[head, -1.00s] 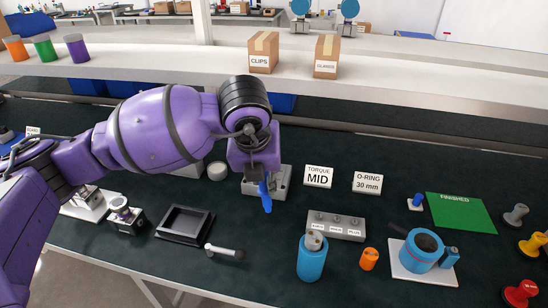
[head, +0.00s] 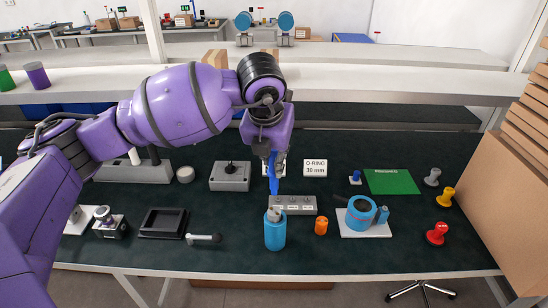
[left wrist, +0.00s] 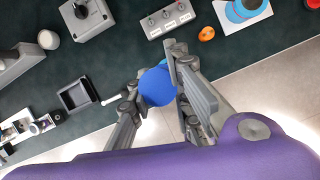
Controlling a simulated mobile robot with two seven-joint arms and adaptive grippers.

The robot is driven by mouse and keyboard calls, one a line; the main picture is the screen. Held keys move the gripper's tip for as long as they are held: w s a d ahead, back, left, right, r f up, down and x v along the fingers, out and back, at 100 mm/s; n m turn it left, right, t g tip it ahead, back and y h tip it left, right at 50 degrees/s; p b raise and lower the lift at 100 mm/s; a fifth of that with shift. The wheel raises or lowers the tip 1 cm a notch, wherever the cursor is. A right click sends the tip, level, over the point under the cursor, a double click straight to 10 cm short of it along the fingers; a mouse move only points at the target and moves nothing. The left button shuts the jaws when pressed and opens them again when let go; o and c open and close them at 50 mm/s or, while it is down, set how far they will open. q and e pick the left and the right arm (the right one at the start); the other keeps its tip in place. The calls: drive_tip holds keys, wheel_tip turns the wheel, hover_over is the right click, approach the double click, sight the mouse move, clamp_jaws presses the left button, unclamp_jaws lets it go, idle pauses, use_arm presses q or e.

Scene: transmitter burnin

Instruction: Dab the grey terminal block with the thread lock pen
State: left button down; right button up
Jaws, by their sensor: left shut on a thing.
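The grey terminal block (head: 293,208) is a low bar with several studs on top and small white labels on its front. It lies mid-bench, and its end shows at the top of the left wrist view (left wrist: 186,24). My left gripper (head: 271,154) is shut on a blue pen (head: 274,182), which points down. In the head view the pen's lower end overlaps the block's left end; whether they touch I cannot tell. In the left wrist view the pen shows as a round blue end (left wrist: 158,87) between the fingers (left wrist: 152,82). My right gripper is not in view.
A light blue bottle (head: 275,233) stands in front of the block, with an orange piece (head: 321,226) to its right. A grey box with a knob (head: 230,178) stands to the left. A blue fixture (head: 360,213) and green mat (head: 394,181) lie right. A carton stack (head: 515,170) borders the right.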

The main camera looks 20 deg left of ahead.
sight(273, 171)
use_arm(q)
drive_tip(key=shift+s+r, duration=0.1)
drive_tip(key=shift+r, duration=0.05)
drive_tip(key=shift+f, duration=1.65)
drive_tip(key=shift+f+b, duration=0.45)
drive_tip(key=shift+f, duration=0.9)
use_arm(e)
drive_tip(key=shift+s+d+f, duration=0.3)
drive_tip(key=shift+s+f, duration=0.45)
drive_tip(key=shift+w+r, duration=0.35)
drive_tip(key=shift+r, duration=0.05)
